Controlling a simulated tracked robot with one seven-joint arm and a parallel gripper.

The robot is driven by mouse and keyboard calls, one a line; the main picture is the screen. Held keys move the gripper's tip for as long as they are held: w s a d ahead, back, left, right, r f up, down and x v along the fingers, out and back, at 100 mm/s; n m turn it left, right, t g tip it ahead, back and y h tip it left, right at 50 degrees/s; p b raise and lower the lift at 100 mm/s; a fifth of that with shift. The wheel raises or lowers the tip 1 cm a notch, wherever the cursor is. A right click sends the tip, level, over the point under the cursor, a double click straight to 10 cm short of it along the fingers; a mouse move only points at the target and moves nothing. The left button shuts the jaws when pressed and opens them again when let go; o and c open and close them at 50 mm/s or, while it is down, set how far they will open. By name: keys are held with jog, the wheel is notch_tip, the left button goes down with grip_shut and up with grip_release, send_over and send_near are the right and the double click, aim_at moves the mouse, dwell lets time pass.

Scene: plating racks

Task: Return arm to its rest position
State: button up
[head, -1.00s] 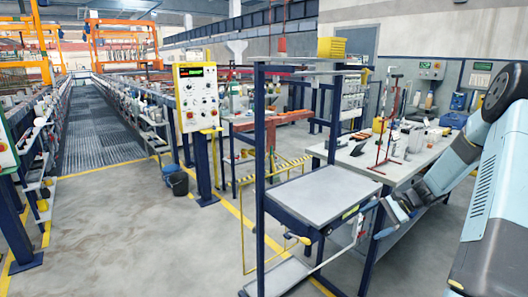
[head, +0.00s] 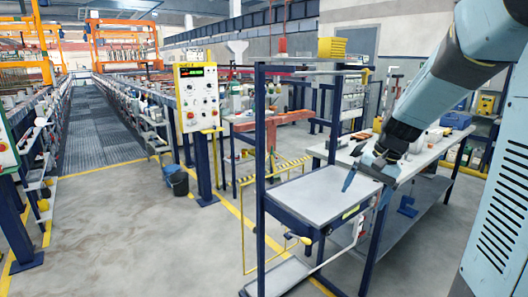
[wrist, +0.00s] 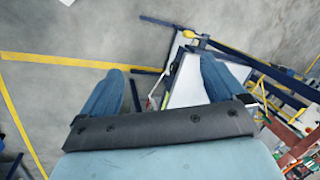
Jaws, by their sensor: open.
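My gripper (head: 368,178) is at the right in the head view, in front of the workbench (head: 425,150) and above the right edge of the blue-framed cart (head: 310,195). Its fingers point down and to the left. In the wrist view my gripper (wrist: 165,90) shows two blue fingers set wide apart with nothing between them. Beyond the fingers are the concrete floor and the cart's pale top (wrist: 188,85). My arm comes down from the upper right of the head view and hides part of the bench.
A control panel (head: 198,98) on a post stands left of the cart, with a dark bucket (head: 178,182) on the floor beside it. A blue case (head: 456,119) is at the back right. The floor (head: 130,235) at front left is clear.

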jog(key=s+a+r+n+t+h, duration=0.1)
jog(key=s+r, duration=0.3)
jog(key=s, duration=0.5)
jog(key=s+a+r+n+t+h, duration=0.2)
jog(key=s+r+n+t, duration=0.1)
jog(key=s, duration=0.7)
jog(key=shift+s+a+r+n, duration=0.2)
jog(key=shift+r+n, duration=0.3)
jog(key=shift+r, duration=0.3)
